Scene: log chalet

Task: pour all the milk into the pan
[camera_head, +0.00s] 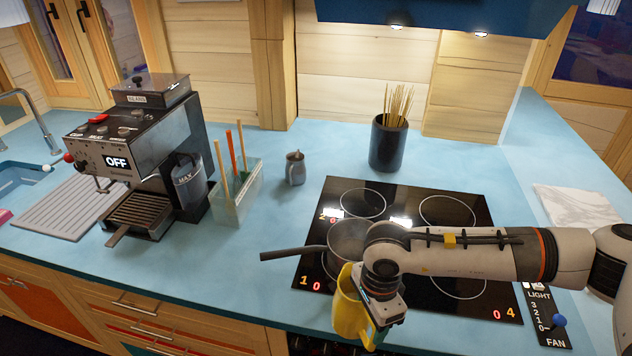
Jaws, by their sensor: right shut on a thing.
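The pan (345,235) sits on the left part of the black stove top, its long dark handle (290,253) pointing left. My right forearm and wrist cover the pan's right side. My right gripper (372,300) is shut on a yellow container (348,312), just in front of the pan and near the counter's front edge. The container looks tilted; its opening and any milk inside cannot be made out. The fingertips are mostly hidden by the wrist and the container. My left gripper is not in view.
The stove (455,297) shows lit digits. Behind it stands a dark pot of sticks (387,147). A small metal pitcher (294,170), a clear utensil holder (240,195) and a coffee machine (140,150) stand left.

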